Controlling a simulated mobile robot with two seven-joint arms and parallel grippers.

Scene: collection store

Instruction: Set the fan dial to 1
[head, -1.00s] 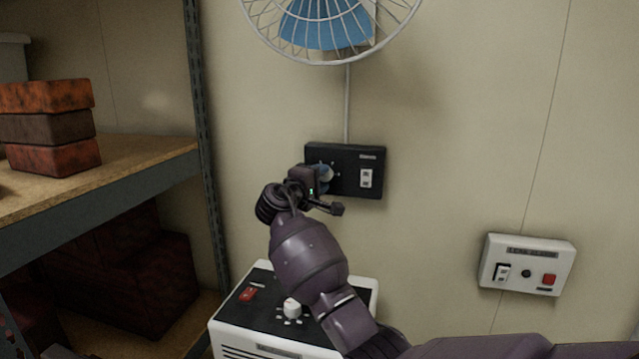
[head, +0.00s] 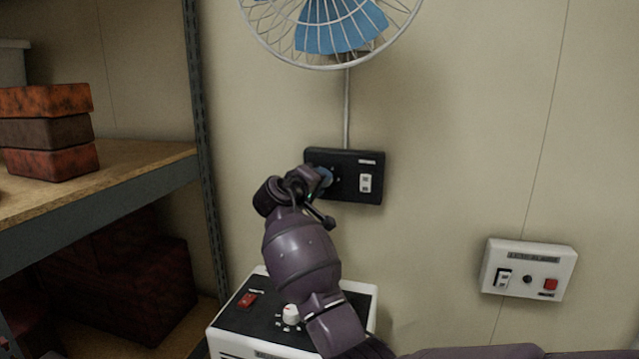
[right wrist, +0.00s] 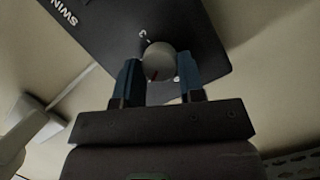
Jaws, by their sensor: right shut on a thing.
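The black fan control box (head: 350,190) is fixed to the wall, with a cord up to the fan (head: 335,25). It carries a white switch (head: 365,183) on its right side. My right gripper (head: 324,178) is at the box's left side and covers the dial in the head view. In the right wrist view the round grey dial (right wrist: 160,58) sits between the two blue fingers, which are shut on it. A red mark shows on the dial's face near its lower edge. My left gripper is not in view.
A white unit (head: 225,332) with a white knob (head: 291,313) and red switch (head: 247,299) stands below my right arm. A white wall panel (head: 527,269) is at right. Shelving (head: 100,200) with brick-like blocks (head: 45,132) is at left.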

